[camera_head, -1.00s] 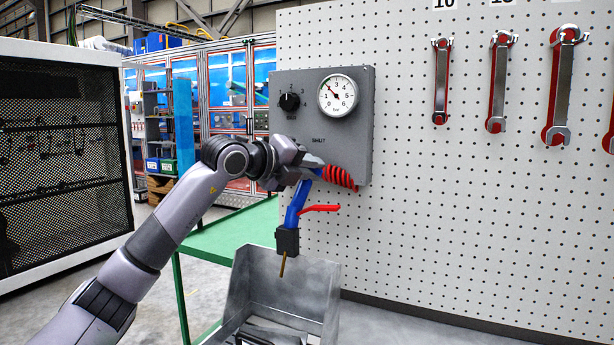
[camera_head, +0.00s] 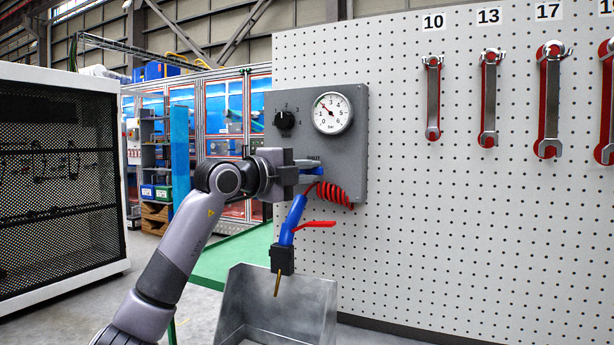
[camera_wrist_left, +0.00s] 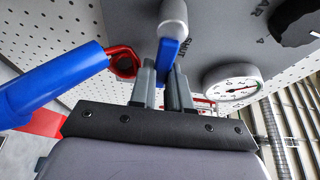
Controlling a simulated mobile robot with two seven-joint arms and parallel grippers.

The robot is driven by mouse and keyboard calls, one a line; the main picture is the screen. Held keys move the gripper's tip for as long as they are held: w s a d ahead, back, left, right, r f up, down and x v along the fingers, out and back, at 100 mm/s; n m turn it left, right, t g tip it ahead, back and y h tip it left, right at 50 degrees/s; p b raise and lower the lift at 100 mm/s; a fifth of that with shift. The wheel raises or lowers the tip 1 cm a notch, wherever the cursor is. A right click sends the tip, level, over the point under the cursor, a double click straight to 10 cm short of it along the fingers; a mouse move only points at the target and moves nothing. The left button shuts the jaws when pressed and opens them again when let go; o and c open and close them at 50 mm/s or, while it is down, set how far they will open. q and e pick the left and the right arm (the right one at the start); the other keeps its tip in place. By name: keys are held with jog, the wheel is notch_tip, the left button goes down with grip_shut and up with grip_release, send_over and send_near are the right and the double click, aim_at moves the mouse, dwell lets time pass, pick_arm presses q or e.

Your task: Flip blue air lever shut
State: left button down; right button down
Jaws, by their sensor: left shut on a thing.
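The grey air panel (camera_head: 350,160) is on the pegboard, with a round gauge (camera_head: 332,113) and a black knob (camera_head: 284,120). In the left wrist view the blue air lever (camera_wrist_left: 170,50) extends from a silver valve body (camera_wrist_left: 173,15) and lies between the fingers. My left gripper (camera_wrist_left: 164,80) is shut on the lever. In the head view the left gripper (camera_head: 312,172) is at the panel's lower part and hides most of the valve and lever. Part of the word SHUT shows beside the lever in the wrist view. My right gripper is not in view.
A blue blow gun (camera_head: 292,220) with a red trigger hangs below the gripper from a red coiled hose (camera_head: 335,194), close to the fingers. A metal bin (camera_head: 285,305) stands beneath it. Wrenches (camera_head: 433,97) hang at right. A mesh cabinet (camera_head: 60,180) stands at left.

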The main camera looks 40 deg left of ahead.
pick_arm(q)
jog(key=shift+a+r, duration=0.1)
jog(key=c, duration=1.1)
grip_release()
jog(key=s, duration=0.2)
jog(key=s+b, duration=0.1)
jog(key=s, duration=0.1)
jog(key=s+b, duration=0.1)
jog(key=s, duration=0.1)
jog(key=shift+s+a, duration=0.15)
jog(key=shift+a, duration=0.1)
jog(key=shift+s, duration=0.45)
